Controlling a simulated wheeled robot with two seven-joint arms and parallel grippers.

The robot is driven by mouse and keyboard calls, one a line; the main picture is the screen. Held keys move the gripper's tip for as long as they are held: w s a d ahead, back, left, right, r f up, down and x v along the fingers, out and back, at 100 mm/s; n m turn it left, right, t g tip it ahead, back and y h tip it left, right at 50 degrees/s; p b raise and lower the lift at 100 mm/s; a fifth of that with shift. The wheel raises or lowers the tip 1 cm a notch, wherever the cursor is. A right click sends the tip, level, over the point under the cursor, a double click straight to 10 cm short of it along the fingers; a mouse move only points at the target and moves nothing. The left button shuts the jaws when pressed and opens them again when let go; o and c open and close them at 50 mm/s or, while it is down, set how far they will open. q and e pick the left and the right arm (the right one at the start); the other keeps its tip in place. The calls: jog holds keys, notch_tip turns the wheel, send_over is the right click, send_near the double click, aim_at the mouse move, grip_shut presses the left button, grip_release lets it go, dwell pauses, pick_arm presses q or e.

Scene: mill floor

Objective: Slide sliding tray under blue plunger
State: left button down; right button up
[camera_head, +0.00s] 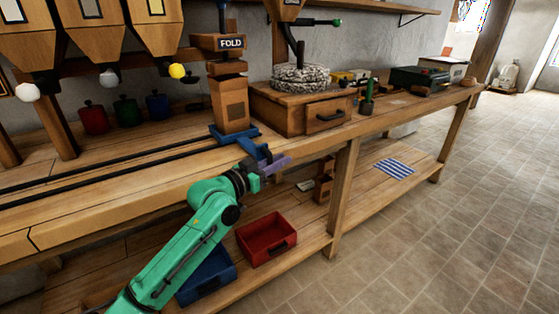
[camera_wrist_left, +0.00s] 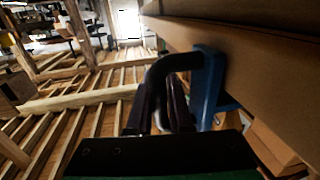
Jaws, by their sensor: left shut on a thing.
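The sliding tray (camera_head: 218,136) is blue and sits on two dark rails on the bench, below the FOLD sign. A tall wooden block (camera_head: 231,103) stands on it. A blue bracket reaches from the tray over the bench's front edge. In the left wrist view, this blue bracket (camera_wrist_left: 207,88) carries a dark bent handle (camera_wrist_left: 172,64). My left gripper (camera_head: 272,166) is at the front edge, its fingers (camera_wrist_left: 172,110) shut on the handle. My right gripper is not in view.
Black rails (camera_head: 95,168) run left along the bench, mostly clear. Wooden hoppers (camera_head: 92,30) with knobs hang above at left. Red, green and blue canisters (camera_head: 126,111) stand behind the rails. A drawer box with a millstone (camera_head: 300,77) is at right. Red bin (camera_head: 267,239) below.

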pick_arm(q)
jog(key=shift+r, duration=0.1)
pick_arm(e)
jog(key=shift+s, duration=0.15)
pick_arm(q)
jog(key=c, duration=1.2)
grip_release()
jog(key=shift+o, duration=0.5)
jog(key=shift+w+d, duration=0.15)
jog(key=shift+d, duration=0.1)
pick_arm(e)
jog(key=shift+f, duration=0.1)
pick_arm(q)
jog(key=shift+a, duration=0.1)
jog(key=v, duration=1.4)
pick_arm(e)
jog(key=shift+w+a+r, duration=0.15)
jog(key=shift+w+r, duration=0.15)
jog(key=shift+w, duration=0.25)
